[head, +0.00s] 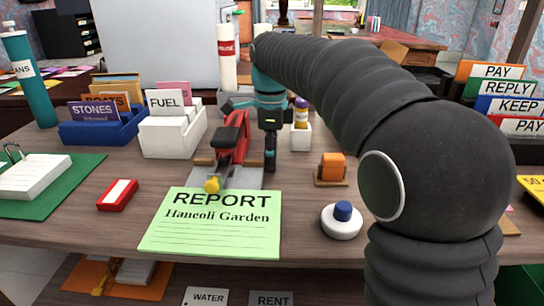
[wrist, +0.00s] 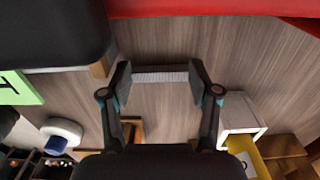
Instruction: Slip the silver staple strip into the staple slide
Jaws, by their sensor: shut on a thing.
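My gripper (head: 270,165) points down just right of the red stapler (head: 232,135) in the head view. In the wrist view my gripper (wrist: 160,82) is shut on the silver staple strip (wrist: 160,74), which spans crosswise between the two fingertips above the wood desk. The strip is too small to make out in the head view. The stapler stands on a grey base (head: 240,180), with a yellow knob (head: 212,185) at its near end. I cannot make out the staple slide clearly in either view.
A green REPORT sheet (head: 212,222) lies in front of the stapler. A white round piece with a blue top (head: 342,220) and an orange block on a wooden holder (head: 332,168) stand to the right. A white FUEL card box (head: 172,130) is at left.

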